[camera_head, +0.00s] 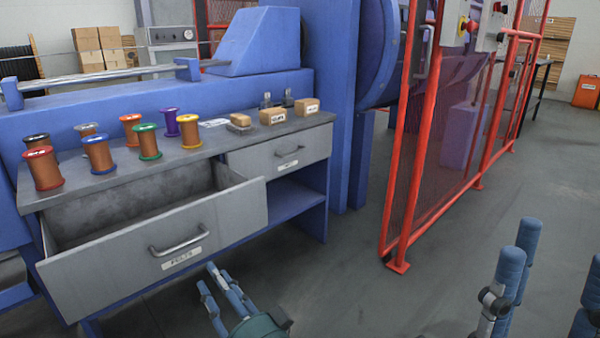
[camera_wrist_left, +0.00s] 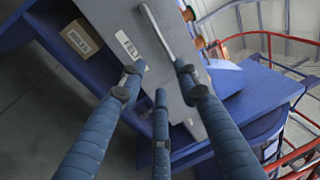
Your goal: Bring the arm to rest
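My left gripper (camera_head: 222,280) is in front of and below the open left drawer (camera_head: 165,238). In the left wrist view its blue fingers (camera_wrist_left: 158,80) are spread with nothing between them. The drawer's metal handle (camera_head: 178,241) also shows in the left wrist view (camera_wrist_left: 155,32), beyond the fingertips. The fingers look apart from the handle, though the exact gap is hard to tell. My right gripper (camera_head: 560,245) is at the lower right, fingers wide apart, with nothing seen between them; it is partly cut off by the picture edge.
The drawer sticks out from the workbench (camera_head: 205,153) and looks empty inside. Several wire spools (camera_head: 97,154) and small boxes (camera_head: 273,116) stand on top. The right drawer (camera_head: 285,152) is shut. A red mesh fence (camera_head: 415,150) stands to the right. Floor (camera_head: 340,270) between is clear.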

